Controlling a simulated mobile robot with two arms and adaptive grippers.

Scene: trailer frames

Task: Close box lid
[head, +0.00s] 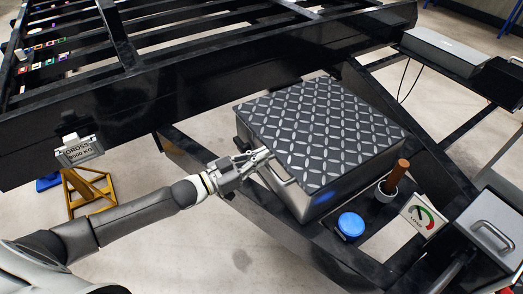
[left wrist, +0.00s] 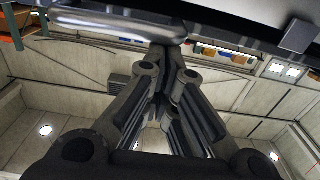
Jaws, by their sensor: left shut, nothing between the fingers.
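The box (head: 315,192) is a metal case with a dark diamond-plate lid (head: 325,130), mounted on the black trailer frame. The lid lies flat over the box. A bar handle (head: 280,172) is on the box's near left side. My left gripper (head: 264,155) is shut and empty, its fingertips at the lid's left edge close to the handle. In the left wrist view the shut fingers (left wrist: 165,60) point up toward a metal bar (left wrist: 120,22); I cannot tell if they touch it. My right gripper is not in view.
A blue round cap (head: 351,224), a brown-handled post in a white cup (head: 395,178) and a load gauge (head: 422,214) stand right of the box. A silver case (head: 490,228) is at the far right. A yellow stand (head: 90,190) is on the floor at left.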

